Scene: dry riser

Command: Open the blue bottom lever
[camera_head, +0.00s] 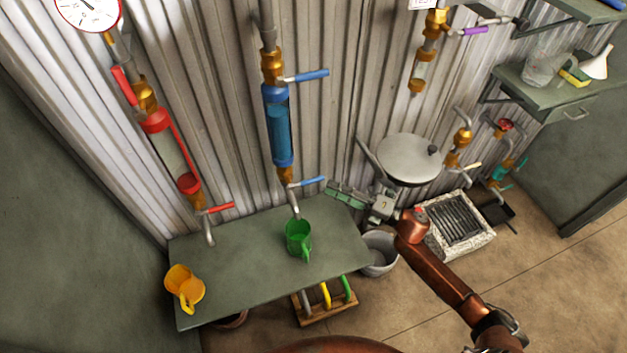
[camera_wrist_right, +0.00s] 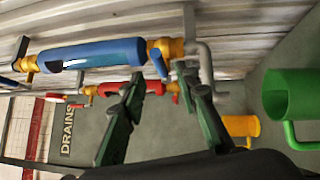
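The blue bottom lever (camera_head: 308,182) sticks out to the right from the brass valve under the blue sight tube (camera_head: 279,125). My right gripper (camera_head: 332,190) is just right of the lever's free end, its fingers pointing at it. In the right wrist view the right gripper (camera_wrist_right: 160,76) has its green fingers spread apart. The blue lever (camera_wrist_right: 159,63) shows between and just beyond the fingertips, next to the brass valve (camera_wrist_right: 170,47). I cannot tell whether a finger touches it. My left gripper is in neither view.
A blue top lever (camera_head: 306,75) sits above the tube. A green mug (camera_head: 298,238) stands under the blue pipe's spout on the grey table (camera_head: 245,268), with an orange jug (camera_head: 184,285) at left. A round metal lid (camera_head: 409,160) is right of my gripper.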

